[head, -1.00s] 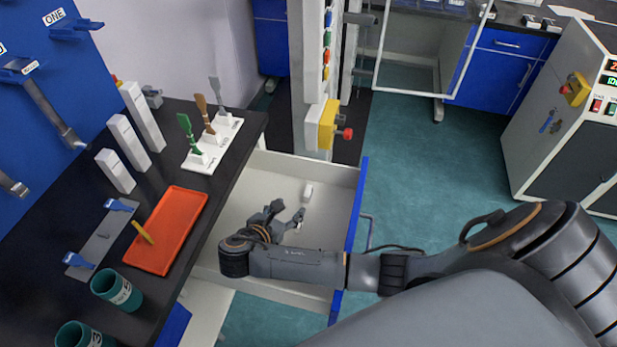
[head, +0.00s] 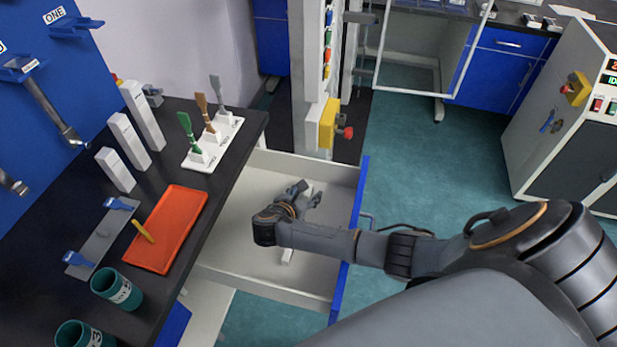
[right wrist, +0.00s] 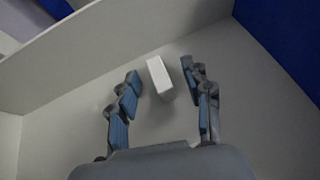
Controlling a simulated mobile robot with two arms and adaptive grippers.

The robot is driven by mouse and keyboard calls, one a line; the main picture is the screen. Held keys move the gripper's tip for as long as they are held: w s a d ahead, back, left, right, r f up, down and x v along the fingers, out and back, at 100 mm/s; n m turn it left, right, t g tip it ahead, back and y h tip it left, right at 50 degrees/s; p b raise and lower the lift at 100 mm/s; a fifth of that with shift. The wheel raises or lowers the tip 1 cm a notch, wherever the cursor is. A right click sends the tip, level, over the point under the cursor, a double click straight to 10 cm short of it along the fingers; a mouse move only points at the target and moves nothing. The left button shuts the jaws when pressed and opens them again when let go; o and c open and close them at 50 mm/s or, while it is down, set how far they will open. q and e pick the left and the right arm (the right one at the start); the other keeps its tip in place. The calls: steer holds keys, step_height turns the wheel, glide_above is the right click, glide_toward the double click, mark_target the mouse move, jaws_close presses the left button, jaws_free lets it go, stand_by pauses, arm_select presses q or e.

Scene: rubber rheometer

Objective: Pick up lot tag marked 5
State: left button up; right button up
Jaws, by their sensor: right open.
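A small white block (right wrist: 160,79) lies on the drawer floor in the right wrist view, between and just ahead of my right gripper's fingertips (right wrist: 160,80). It has a clear gap to the fingers on both sides. No number can be read on it, so I cannot tell if it is the tag marked 5. In the head view my right gripper (head: 308,194) is inside the open drawer, and it largely hides this block. A second white piece (head: 287,256) shows on the drawer floor below my right arm. The right gripper is open and empty. My left gripper is out of view.
The open drawer (head: 235,258) has pale walls and a blue front (head: 354,215). The black bench (head: 228,185) beside it holds an orange tray (head: 165,232), a white brush stand (head: 226,132) and teal cups (head: 117,288). A post with a yellow box (head: 328,123) stands behind the drawer.

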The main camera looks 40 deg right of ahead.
jaws_close()
steer(key=shift+r, duration=0.1)
